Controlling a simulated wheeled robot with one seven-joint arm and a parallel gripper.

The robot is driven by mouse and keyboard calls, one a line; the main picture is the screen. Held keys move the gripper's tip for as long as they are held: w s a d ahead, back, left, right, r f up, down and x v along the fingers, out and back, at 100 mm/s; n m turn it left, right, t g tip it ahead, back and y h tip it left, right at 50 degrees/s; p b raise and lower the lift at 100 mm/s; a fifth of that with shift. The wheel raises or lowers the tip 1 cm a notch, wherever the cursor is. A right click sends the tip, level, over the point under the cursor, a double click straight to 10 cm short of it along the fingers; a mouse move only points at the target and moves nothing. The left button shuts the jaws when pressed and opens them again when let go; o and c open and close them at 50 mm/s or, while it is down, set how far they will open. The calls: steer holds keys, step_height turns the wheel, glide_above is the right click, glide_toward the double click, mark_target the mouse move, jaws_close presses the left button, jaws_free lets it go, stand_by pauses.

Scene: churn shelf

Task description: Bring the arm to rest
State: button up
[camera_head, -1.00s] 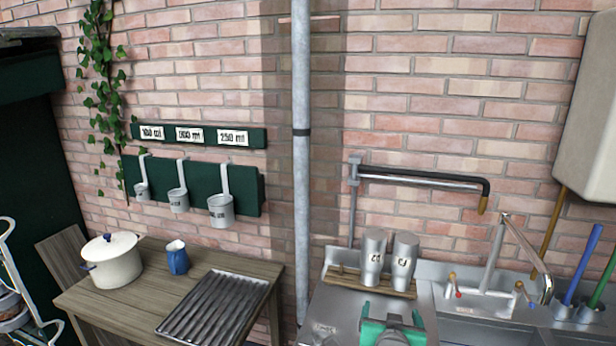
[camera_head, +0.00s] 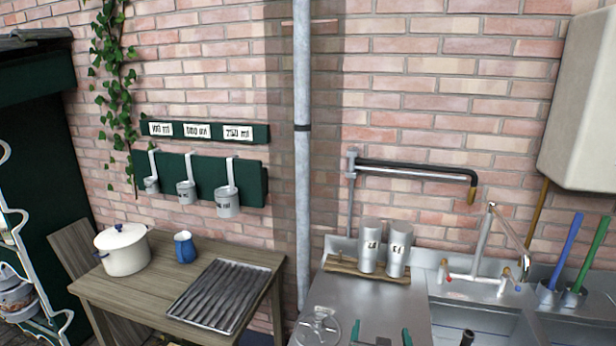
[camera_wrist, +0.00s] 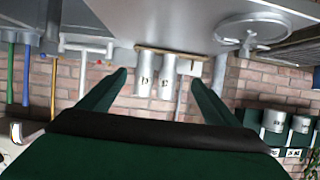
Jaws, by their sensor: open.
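My gripper (camera_head: 381,338) shows at the bottom edge of the head view, its two green fingertips apart with nothing between them. In the wrist view my gripper (camera_wrist: 158,85) has both green fingers spread wide, and the picture is upside down. Two metal cylinders (camera_head: 383,247) stand upright on a wooden board at the back of the steel counter (camera_head: 340,290). They also show in the wrist view (camera_wrist: 156,74), beyond the fingers and clear of them. Most of my arm is out of view.
A clear glass-like object (camera_head: 318,328) stands on the counter left of my gripper. The sink tap (camera_head: 485,245) and blue and green handled brushes (camera_head: 578,262) are at right. A wooden table (camera_head: 130,288) at left bears a white pot (camera_head: 122,250), blue mug (camera_head: 184,248) and ridged tray (camera_head: 220,295).

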steer(key=s+a+f+n+t+y, duration=0.1)
steer(key=s+a+f, duration=0.5)
steer(key=s+f, duration=0.35)
steer(key=s+a+f+y, duration=0.1)
steer(key=s+a+f, duration=0.6)
steer(key=s, duration=0.4)
steer(key=s+a+r+n, duration=0.1)
steer(key=s+a+r, duration=0.1)
steer(key=s, duration=1)
steer(key=s+a+r+n+t+y, duration=0.1)
steer(key=s+a+r, duration=0.1)
steer(key=s, duration=1.1)
steer(key=shift+s+a+y, duration=0.2)
steer(key=shift+a+y, duration=0.1)
steer(key=shift+a, duration=0.3)
steer(key=shift+s+d+r, duration=0.1)
